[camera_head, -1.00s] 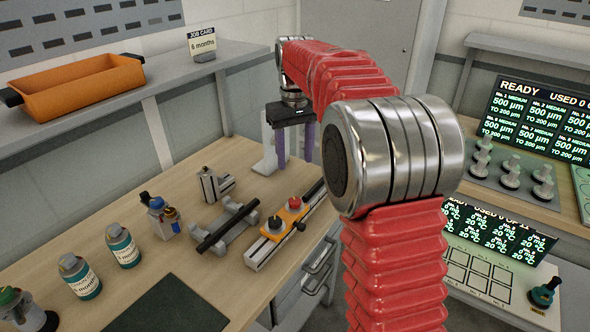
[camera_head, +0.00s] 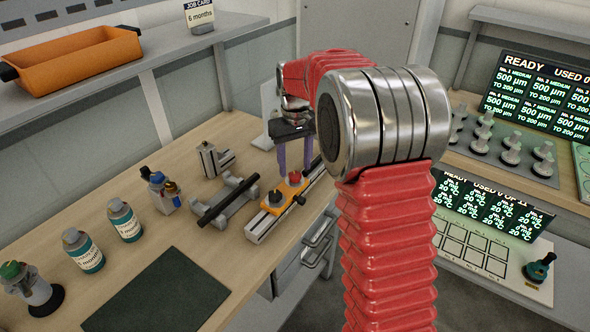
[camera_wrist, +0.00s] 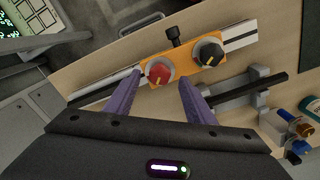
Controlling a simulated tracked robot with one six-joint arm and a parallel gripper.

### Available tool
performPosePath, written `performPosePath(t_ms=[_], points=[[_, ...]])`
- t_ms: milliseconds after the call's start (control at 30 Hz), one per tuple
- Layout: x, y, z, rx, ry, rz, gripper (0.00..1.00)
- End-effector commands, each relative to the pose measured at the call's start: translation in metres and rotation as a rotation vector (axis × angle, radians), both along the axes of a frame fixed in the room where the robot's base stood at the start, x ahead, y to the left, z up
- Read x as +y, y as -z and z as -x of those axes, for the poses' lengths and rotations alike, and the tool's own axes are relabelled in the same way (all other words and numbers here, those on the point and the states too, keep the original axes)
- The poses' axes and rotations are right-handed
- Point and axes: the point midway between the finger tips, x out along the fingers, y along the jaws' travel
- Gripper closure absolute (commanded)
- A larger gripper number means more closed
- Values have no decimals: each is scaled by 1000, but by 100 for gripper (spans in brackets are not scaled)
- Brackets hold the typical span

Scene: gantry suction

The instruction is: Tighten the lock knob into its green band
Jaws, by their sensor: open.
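An orange carriage (camera_head: 286,193) sits on a pale rail (camera_head: 259,229) on the bench. It carries a red knob (camera_head: 294,177) and a dark grey knob (camera_head: 276,197), and a black knob (camera_head: 301,199) sticks out of its side. In the wrist view, the red knob (camera_wrist: 160,73), the dark knob (camera_wrist: 208,53) with a pale pointer mark and the black side knob (camera_wrist: 174,37) all show. My gripper (camera_wrist: 160,80) has two purple fingers, open and empty, pointing down around the red knob's sides; contact cannot be told.
A grey stand holding a black bar (camera_head: 228,198) is left of the rail. A small metal block (camera_head: 213,160), teal-labelled bottles (camera_head: 124,220) and a dark mat (camera_head: 160,293) are on the bench. An orange tray (camera_head: 75,62) lies on the shelf above.

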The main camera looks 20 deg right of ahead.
Motion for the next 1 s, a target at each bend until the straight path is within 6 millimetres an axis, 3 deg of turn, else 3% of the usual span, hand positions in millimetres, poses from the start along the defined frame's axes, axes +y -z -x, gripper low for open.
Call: performPosePath(t_ms=[200, 533, 1000], points=[[0, 21, 0, 1, 0, 0, 51], [0, 24, 0, 0, 0, 0, 51], [0, 24, 0, 0, 0, 0, 83]])
